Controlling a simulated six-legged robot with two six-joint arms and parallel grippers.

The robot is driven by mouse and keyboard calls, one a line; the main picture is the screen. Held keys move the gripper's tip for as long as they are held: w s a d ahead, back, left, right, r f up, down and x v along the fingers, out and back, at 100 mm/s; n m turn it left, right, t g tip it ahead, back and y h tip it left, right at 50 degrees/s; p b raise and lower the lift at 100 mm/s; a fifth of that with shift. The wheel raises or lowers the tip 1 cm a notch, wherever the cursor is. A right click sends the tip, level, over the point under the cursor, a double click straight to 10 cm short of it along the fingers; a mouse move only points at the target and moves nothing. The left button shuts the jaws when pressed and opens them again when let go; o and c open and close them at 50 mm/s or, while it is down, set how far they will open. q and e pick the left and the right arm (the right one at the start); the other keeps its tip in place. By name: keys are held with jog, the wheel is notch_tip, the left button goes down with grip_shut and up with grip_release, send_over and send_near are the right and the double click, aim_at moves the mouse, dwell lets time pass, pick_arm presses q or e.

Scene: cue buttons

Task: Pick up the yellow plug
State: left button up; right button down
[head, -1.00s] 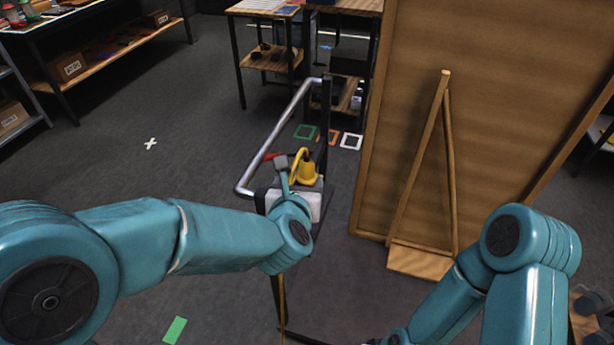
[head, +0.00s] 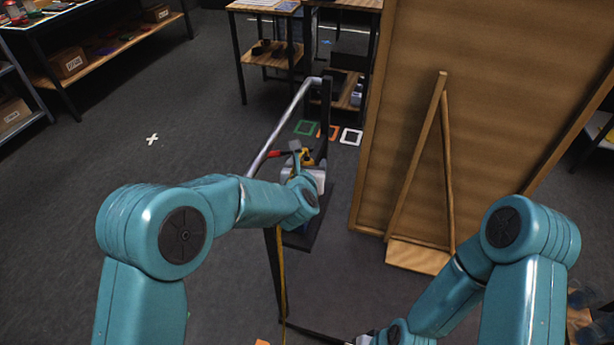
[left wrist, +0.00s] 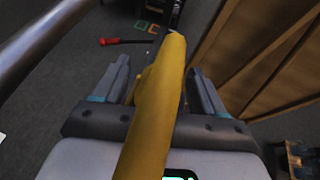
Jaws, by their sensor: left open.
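The yellow plug (head: 308,156) shows as a small patch in the head view, largely hidden behind my left gripper and wrist. In the left wrist view a large yellow body (left wrist: 155,105), seemingly the plug, is very close and runs up the middle of the picture. My left gripper (head: 297,160) is open at the plug. In its wrist view the two jaws (left wrist: 160,76) stand on either side of the yellow body. Whether they touch it I cannot tell. My right gripper (head: 364,340) is only partly seen at the bottom edge, and its jaws are unclear.
A grey metal rail (head: 281,125) and a dark post (head: 326,115) stand beside the plug. A yellow cord (head: 282,275) hangs below. A large wooden board (head: 400,130) stands to the right. Open floor (head: 90,220) lies left.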

pick_arm(q)
jog(key=shift+w, duration=0.1)
grip_shut()
jog(key=shift+r, duration=0.15)
